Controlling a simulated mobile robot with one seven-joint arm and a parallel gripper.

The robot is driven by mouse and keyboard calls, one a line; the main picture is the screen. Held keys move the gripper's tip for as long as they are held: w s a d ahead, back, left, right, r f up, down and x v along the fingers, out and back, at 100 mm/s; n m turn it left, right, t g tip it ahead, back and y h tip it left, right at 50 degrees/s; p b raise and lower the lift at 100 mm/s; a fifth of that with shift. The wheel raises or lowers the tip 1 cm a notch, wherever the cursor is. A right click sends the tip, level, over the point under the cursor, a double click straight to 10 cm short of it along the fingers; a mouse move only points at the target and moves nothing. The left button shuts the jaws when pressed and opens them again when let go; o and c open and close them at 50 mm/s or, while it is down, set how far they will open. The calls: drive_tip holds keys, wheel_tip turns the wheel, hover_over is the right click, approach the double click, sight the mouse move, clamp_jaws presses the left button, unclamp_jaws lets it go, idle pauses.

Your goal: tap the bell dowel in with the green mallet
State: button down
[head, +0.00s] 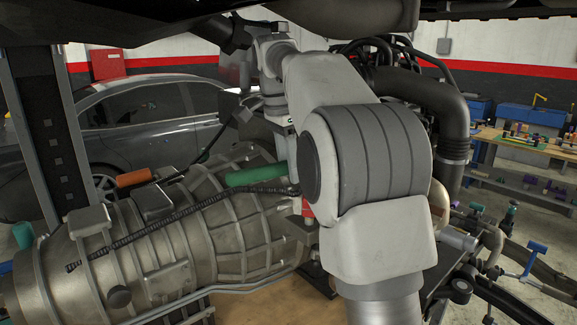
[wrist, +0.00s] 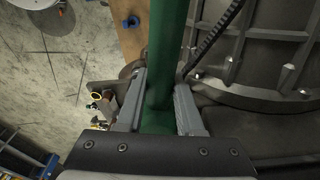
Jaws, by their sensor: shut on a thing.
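The green mallet shows as a green bar (head: 255,175) above the gearbox in the head view. In the wrist view the green mallet (wrist: 167,40) runs up between the fingers and out of the top of the picture. My gripper (wrist: 160,88) is shut on it, a grey finger on each side. In the head view my own arm hides most of the gripper. The ribbed bell end of the gearbox casing (head: 240,215) lies below and beside the mallet; it also shows at right in the wrist view (wrist: 265,65). I cannot make out the bell dowel.
A black corrugated hose (head: 150,228) runs along the casing, close beside the mallet in the wrist view. An orange cylinder (head: 133,178) lies near the casing's top. A dark post (head: 50,140) stands at left. A workbench (head: 535,152) with small items is at far right.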

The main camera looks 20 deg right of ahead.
drive_tip(key=shift+f, duration=0.75)
idle(0.5)
drive_tip(key=shift+r+p, duration=0.35)
drive_tip(key=shift+p, duration=0.1)
drive_tip(key=shift+f, duration=0.15)
drive_tip(key=shift+f, duration=0.6)
